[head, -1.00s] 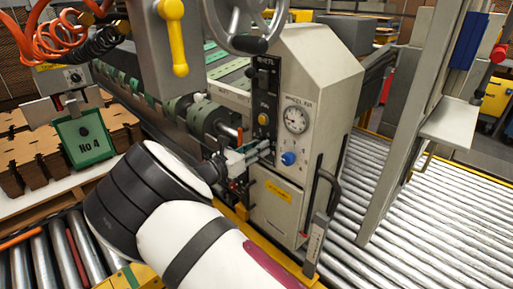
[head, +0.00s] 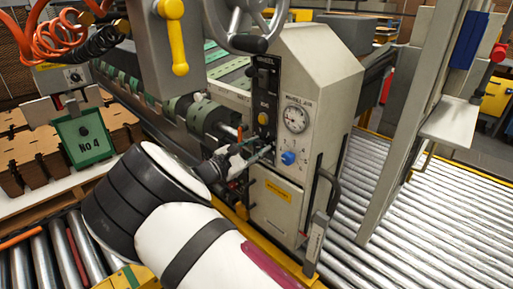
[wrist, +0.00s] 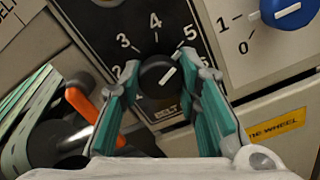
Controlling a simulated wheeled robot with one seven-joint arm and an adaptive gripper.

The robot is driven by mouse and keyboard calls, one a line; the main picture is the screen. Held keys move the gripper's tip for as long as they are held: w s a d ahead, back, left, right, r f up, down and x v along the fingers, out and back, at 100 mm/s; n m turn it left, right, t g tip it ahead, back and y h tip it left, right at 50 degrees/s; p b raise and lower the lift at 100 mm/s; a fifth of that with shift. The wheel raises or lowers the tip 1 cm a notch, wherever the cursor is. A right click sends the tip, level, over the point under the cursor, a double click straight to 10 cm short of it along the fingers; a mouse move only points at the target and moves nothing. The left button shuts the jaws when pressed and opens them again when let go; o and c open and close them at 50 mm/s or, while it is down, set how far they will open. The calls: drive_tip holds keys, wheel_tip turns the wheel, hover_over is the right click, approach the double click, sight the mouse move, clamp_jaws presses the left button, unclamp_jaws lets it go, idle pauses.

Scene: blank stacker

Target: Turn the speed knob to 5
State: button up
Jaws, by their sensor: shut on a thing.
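The speed knob (wrist: 154,76) is a round black dial with a white pointer line, on a black panel (wrist: 150,48) marked with numbers and the partly hidden word "BELT". The pointer slants up and right, toward the 5 side of the scale. My gripper (wrist: 163,76) has one teal-padded finger on each side of the knob and is shut on it. The right finger covers part of the scale's right edge. In the head view my gripper (head: 258,156) is at the machine's front panel below a yellow button, and it hides the knob.
A blue knob (head: 288,158) with its own scale sits close right of my gripper, below a round gauge (head: 295,119). An orange lever (wrist: 82,104) is close to the left finger. A handwheel (head: 247,25) overhangs above. Roller conveyor (head: 420,225) lies at the right.

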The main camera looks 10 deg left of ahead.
idle(0.4)
drive_tip(key=o, duration=1.1)
drive_tip(key=shift+o, duration=0.2)
drive_tip(key=v, duration=1.2)
drive_tip(key=shift+a, duration=0.1)
